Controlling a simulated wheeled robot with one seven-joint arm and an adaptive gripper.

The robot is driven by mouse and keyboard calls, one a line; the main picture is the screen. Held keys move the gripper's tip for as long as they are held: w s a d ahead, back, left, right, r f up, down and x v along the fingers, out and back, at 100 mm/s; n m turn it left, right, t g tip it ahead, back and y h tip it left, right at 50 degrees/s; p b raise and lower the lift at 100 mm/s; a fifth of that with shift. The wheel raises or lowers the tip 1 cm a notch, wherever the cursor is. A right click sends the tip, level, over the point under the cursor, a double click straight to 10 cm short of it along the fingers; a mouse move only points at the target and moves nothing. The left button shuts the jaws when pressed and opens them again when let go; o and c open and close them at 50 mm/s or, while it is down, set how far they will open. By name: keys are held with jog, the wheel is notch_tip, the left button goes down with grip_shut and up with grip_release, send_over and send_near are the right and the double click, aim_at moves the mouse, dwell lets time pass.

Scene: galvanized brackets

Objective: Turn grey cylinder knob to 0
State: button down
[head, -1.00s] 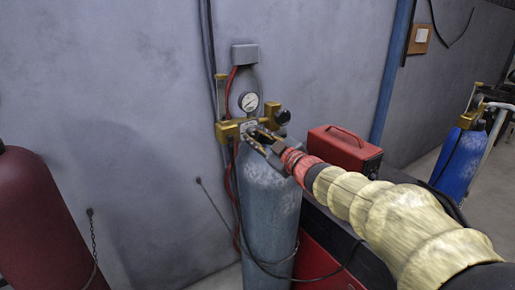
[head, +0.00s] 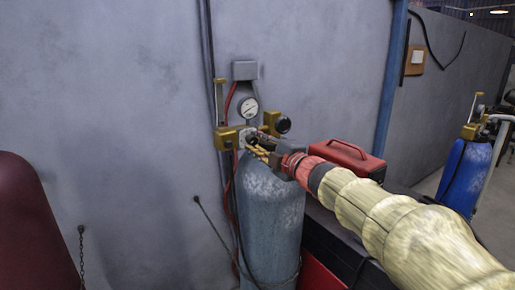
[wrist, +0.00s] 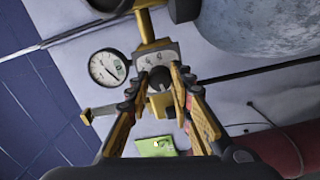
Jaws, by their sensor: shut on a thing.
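The grey cylinder (head: 272,205) stands upright against the wall, with a brass regulator (head: 228,138) and a white round gauge (head: 248,107) on top. In the wrist view the regulator carries a pale dial plate (wrist: 157,57) with small marks, too small to read surely, and the gauge (wrist: 108,67) sits left of it. The small dark knob (wrist: 160,76) is in front of the plate. My gripper (wrist: 160,80) is shut on the knob, one fingertip on each side. In the head view my gripper (head: 250,145) reaches the regulator from the right and hides the knob.
A black round knob (head: 284,123) is close above my gripper. A dark red cylinder (head: 28,225) is at left, a blue cylinder (head: 468,172) at far right. A hose hangs beside the grey cylinder.

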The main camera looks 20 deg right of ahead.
dwell(0.3)
jog(key=c, duration=1.6)
grip_release()
jog(key=shift+o, duration=0.2)
jog(key=v, duration=1.2)
